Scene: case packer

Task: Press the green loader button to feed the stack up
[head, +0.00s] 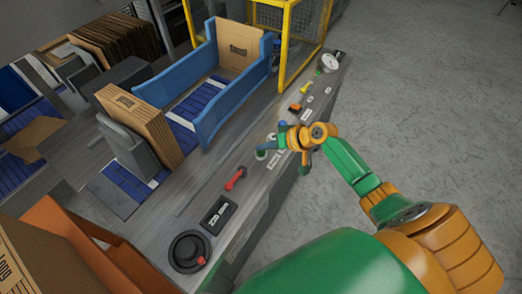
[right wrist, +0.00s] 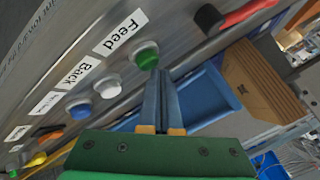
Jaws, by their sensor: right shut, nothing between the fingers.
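The green button (right wrist: 147,55) sits on the grey control panel in the right wrist view, beside a white label reading "Feed" (right wrist: 121,33). My right gripper (right wrist: 160,78) is shut and empty, with its blue-grey fingertips right by the lower edge of the green button. I cannot tell whether they touch it. In the head view my right gripper (head: 268,146) is over the panel edge and largely hides the button area. The stack of flat cardboard (head: 145,122) stands upright in the loader at the left. My left gripper is not in view.
A white button (right wrist: 107,87) marked "Back" and a blue button (right wrist: 79,109) are close beside the green one. A red lever (head: 236,178), a display (head: 218,215) and a black dial (head: 187,250) line the panel. Blue guides (head: 213,122) and a yellow frame (head: 285,45) stand behind.

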